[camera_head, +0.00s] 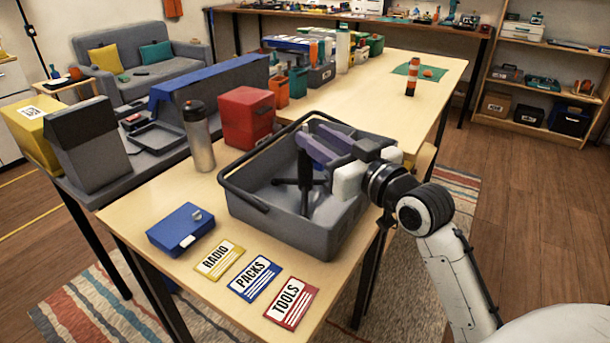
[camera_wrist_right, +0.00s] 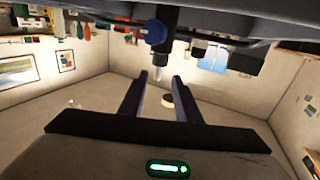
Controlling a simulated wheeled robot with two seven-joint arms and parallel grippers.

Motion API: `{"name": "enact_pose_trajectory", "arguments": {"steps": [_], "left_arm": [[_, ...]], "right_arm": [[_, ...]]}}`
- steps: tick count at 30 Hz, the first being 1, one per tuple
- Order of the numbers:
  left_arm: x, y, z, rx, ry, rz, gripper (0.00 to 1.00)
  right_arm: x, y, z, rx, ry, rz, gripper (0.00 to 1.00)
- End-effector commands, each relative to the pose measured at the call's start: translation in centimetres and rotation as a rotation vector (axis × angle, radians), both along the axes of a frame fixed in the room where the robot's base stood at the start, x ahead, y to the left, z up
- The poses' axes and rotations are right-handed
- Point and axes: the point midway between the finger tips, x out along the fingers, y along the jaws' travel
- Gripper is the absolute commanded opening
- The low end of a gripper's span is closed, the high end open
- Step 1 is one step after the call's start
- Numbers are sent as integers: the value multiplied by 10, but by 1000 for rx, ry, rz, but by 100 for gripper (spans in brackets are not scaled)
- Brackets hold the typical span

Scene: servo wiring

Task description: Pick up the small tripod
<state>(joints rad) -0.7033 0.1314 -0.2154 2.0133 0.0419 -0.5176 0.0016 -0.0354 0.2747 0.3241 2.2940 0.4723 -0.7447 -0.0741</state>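The small tripod (camera_head: 305,183) is black and stands upright inside the grey bin (camera_head: 247,203), its legs spread. My right gripper (camera_head: 309,134) reaches over the bin from the right, its purple fingers near the tripod's upper end, which they partly hide. In the right wrist view the right gripper (camera_wrist_right: 160,77) has its fingers apart with nothing between their pads. A dark upright part, apparently the tripod's column (camera_wrist_right: 164,48), shows beyond the fingertips, roughly in line with the gap. I cannot tell whether they touch. My left gripper is not in view.
The bin's dark handle (camera_head: 232,193) hangs over its left side. A red box (camera_head: 247,115) and a steel bottle (camera_head: 199,140) stand behind it. A blue case (camera_head: 180,228) and label cards (camera_head: 254,279) lie in front. The far table is partly clear.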

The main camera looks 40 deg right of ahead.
Motion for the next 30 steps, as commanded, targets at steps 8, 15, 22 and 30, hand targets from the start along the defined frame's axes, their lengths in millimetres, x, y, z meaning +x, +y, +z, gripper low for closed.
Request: {"name": "enact_pose_trajectory", "arguments": {"steps": [8,15,22,30], "left_arm": [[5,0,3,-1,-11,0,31],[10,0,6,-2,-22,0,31],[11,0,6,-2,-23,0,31],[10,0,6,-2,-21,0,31]], "right_arm": [[40,-4,0,3,-1,0,30],[47,-4,-1,0,0,0,30],[47,-4,-1,1,1,0,5],[46,-4,-1,1,1,0,0]]}}
